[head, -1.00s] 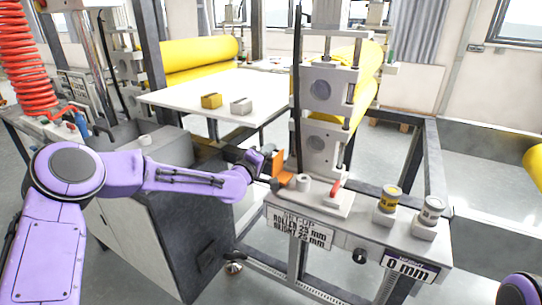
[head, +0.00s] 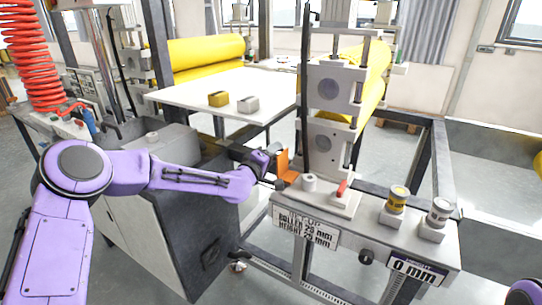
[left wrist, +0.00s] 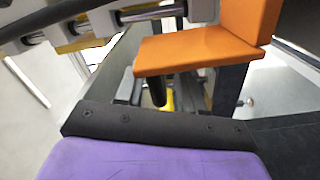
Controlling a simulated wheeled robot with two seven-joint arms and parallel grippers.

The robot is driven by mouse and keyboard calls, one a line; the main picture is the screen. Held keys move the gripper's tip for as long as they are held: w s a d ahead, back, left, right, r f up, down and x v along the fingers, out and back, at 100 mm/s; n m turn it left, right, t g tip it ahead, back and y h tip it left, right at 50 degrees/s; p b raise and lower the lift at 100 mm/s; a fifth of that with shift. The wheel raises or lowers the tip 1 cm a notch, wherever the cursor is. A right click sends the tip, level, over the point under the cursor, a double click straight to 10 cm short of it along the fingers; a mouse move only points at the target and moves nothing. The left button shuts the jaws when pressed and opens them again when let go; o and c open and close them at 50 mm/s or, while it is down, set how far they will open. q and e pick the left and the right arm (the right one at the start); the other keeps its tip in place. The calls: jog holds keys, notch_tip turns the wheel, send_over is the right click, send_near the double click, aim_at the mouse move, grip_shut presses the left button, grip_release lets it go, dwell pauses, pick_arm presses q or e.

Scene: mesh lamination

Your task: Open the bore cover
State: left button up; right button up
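An orange L-shaped piece (head: 285,164), which may be the bore cover, stands at the left foot of the grey roller stand (head: 326,150). In the left wrist view an orange piece (left wrist: 195,50) fills the upper right, with one flat plate and one upright plate meeting at a corner. My left gripper (head: 268,160) is just left of the orange piece in the head view; I cannot tell whether they touch. Its fingers are too small and dark there to judge. The left wrist view shows mainly its dark base and purple wrist. My right gripper is not in view.
A white table (head: 215,115) with yellow and grey blocks is behind. A dark cabinet (head: 205,225) stands below my left arm.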

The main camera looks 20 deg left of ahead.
pick_arm(q)
jog(key=s+a, duration=0.1)
jog(key=s, duration=0.9)
jog(key=shift+s+a+b, duration=0.2)
jog(key=shift+a+b, duration=0.15)
jog(key=shift+b, duration=0.1)
jog(key=s+f+g+y, duration=0.1)
jog(key=s+f+g, duration=0.2)
jog(key=s+f, duration=0.35)
jog(key=s+f+m+g+y+p, duration=0.15)
jog(key=s+f, duration=0.25)
jog(key=f, duration=0.6)
jog(key=s+f+g+y, duration=0.25)
jog(key=s+f, duration=0.25)
jog(key=f, duration=0.3)
jog(key=s+a+f+m+g, duration=0.1)
jog(key=s+f, duration=0.3)
jog(key=s, duration=0.4)
jog(key=s+f+m+g+y+p, duration=0.1)
jog(key=s+f+g, duration=0.3)
jog(key=s, duration=0.5)
jog(key=s+a+f+m+g, duration=0.1)
jog(key=s+f, duration=0.3)
jog(key=s, duration=0.4)
jog(key=shift+s+a+m+g+y, duration=0.15)
jog(key=shift+a+m+g+y, duration=0.2)
jog(key=shift+m+g, duration=0.35)
